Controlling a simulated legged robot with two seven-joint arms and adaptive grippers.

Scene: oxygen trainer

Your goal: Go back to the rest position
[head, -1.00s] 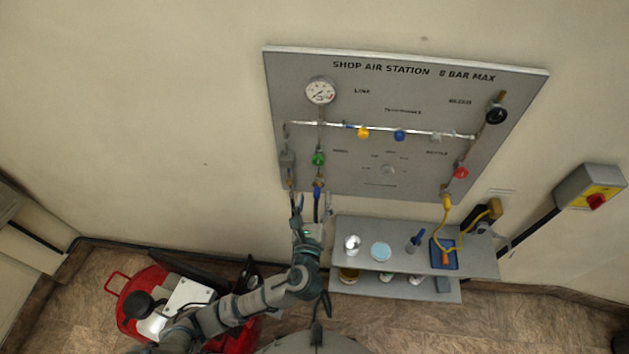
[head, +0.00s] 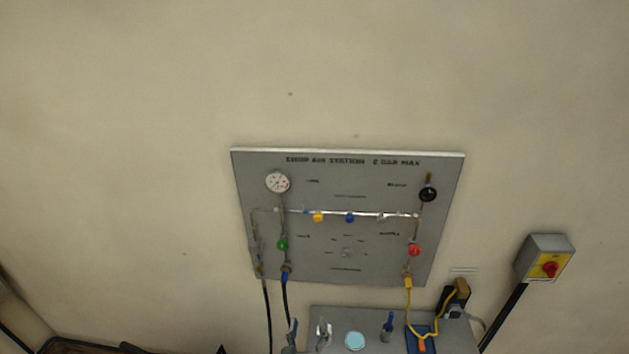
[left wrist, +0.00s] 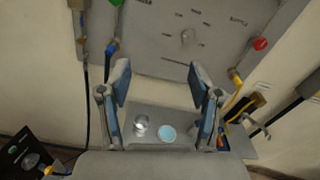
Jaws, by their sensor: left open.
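My left gripper (left wrist: 160,88) is open in the left wrist view, its two fingers spread wide with nothing between them. It faces the grey air station panel (left wrist: 180,45), with the shelf beyond and below it. In the head view only the tips of my left gripper (head: 306,338) show at the bottom edge, near the shelf's left end; the arm is cut off. The panel (head: 340,267) hangs on the wall with a gauge (head: 278,182), coloured knobs and hoses. My right gripper is in no view.
The grey shelf (head: 374,319) below the panel holds a pale blue disc (head: 355,341), a blue-handled item (head: 388,325) and a blue tray. A yellow hose (head: 409,305) hangs down to it. A switch box (head: 545,258) is at right. The upper wall is bare.

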